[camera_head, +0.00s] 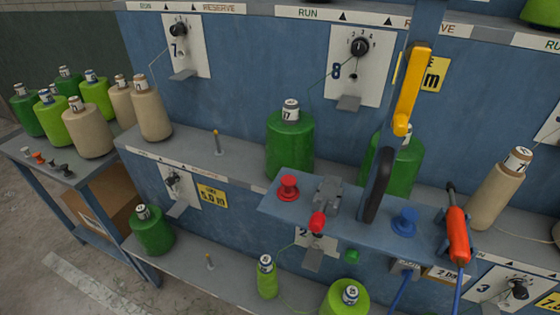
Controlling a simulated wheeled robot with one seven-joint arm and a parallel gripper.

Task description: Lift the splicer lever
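A grey block that looks like the splicer (328,196) sits on a small blue shelf (277,204) in front of the machine. A lever with a red knob (318,221) is at its front edge, and the knob sits low, below the block's top. The lever's arm is mostly hidden behind the knob. My gripper does not show in the head camera view.
An orange-handled tool (459,235) stands at the shelf's right end. A yellow handle (411,88) hangs above. Green cones (290,146) stand behind.

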